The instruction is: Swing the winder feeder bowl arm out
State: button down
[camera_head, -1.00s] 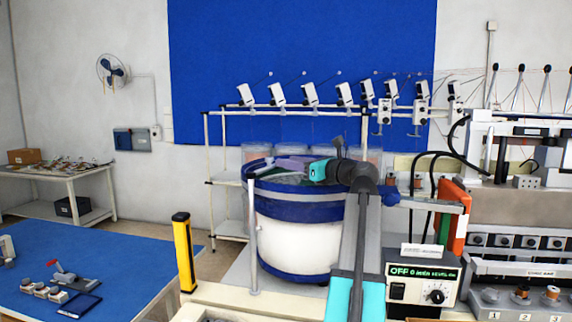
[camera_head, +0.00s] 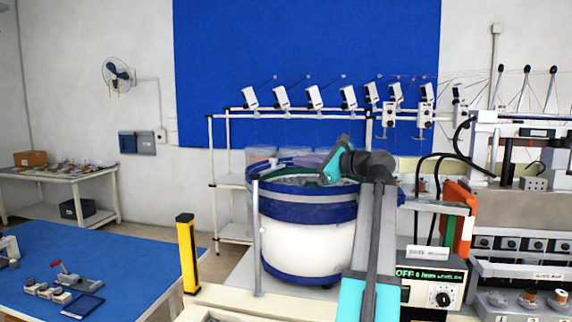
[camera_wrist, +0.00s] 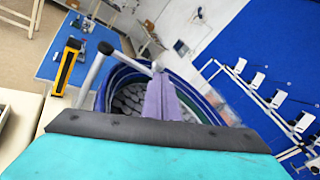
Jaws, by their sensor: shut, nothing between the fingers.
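The feeder bowl (camera_head: 307,245) is a white drum with blue bands and stands mid-picture in the head view. A white post (camera_head: 257,235) rises at its left side. In the wrist view a thin white bowl arm (camera_wrist: 128,58) runs from the post top over the bowl rim and ends in a small knob. My gripper (camera_wrist: 158,76) has lavender fingers, shut and empty, over the bowl. Their tips appear beside the knob; I cannot tell whether they touch. In the head view my gripper (camera_head: 290,161) points left above the bowl. Grey parts (camera_wrist: 130,100) lie inside.
A yellow post (camera_head: 187,253) stands left of the bowl, near the blue table (camera_head: 90,255). A control box (camera_head: 432,280) reading OFF and winding machinery stand right. A white rack (camera_head: 212,180) stands behind. Floor shows between table and bowl.

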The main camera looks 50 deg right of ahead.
aim_at(277, 162)
jog(key=s+r+n+g+b, duration=0.2)
jog(key=s+n, duration=0.4)
jog(key=n, duration=0.6)
jog(key=shift+s+a, duration=0.15)
jog(key=shift+s, duration=0.1)
jog(key=shift+w, duration=0.1)
jog(key=p+x, duration=0.1)
jog(key=x, duration=0.3)
jog(key=p+x, duration=0.1)
jog(key=x, duration=0.4)
jog(key=p+x, duration=0.1)
jog(key=x, duration=0.3)
jog(key=shift+w+r+p, duration=0.25)
jog(key=shift+w+p, duration=0.15)
jog(key=shift+w, duration=0.05)
